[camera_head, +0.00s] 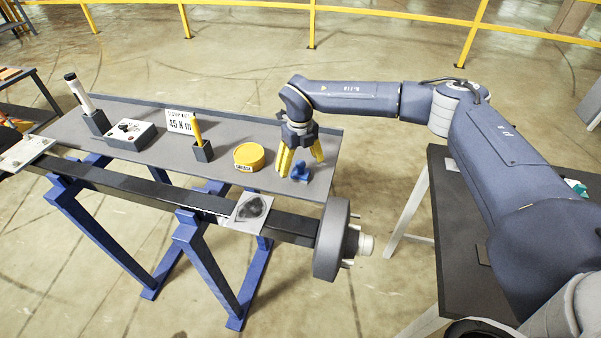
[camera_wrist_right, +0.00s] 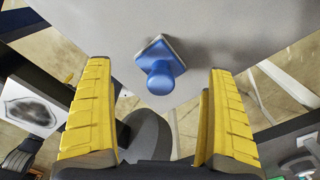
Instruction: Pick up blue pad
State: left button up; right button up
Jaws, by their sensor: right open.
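The blue pad (camera_head: 299,171), with a round knob on a square base, sits on the grey shelf (camera_head: 225,175) near its right end. In the right wrist view the blue pad (camera_wrist_right: 160,68) lies ahead of and between the open fingers, apart from both. My right gripper (camera_head: 300,162) has yellow fingers spread open and empty, just above and around the pad's position in the head view. The same gripper (camera_wrist_right: 160,125) shows both fingers wide apart in the wrist view. My left gripper is not in view.
A yellow round tin (camera_head: 249,156) stands left of the pad. A holder with a yellow marker (camera_head: 200,140), a sign (camera_head: 180,122) and a grey control box (camera_head: 130,134) stand farther left. A beam with a round hub (camera_head: 332,240) runs in front. A dark table (camera_head: 450,230) stands right.

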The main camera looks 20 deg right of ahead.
aim_at(301, 172)
jog(key=shift+f, duration=1.95)
jog(key=shift+c, duration=0.3)
jog(key=shift+s, duration=0.1)
jog(key=c, duration=1.6)
jog(key=shift+o, duration=0.2)
